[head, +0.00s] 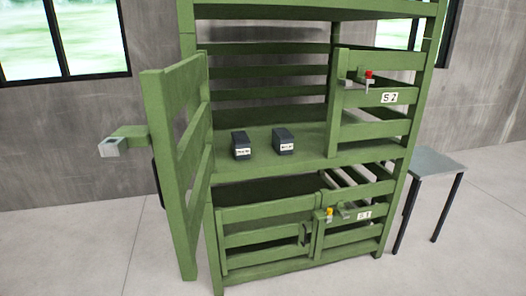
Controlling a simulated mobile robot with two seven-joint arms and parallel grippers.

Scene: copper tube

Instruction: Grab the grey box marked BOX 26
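Two small dark grey boxes with white labels stand on the middle green shelf in the head view. One is the left box (240,140), and the other is the right box (283,138), a short gap apart. The label print is too small to read, so I cannot tell which is BOX 26. Neither gripper shows in this view.
The green rack (304,159) has an open slatted door (168,150) swung out at the left. Slatted compartments marked S2 (389,98) and S1 (364,216) are on its right. A small table (437,162) stands to the right. The floor in front is clear.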

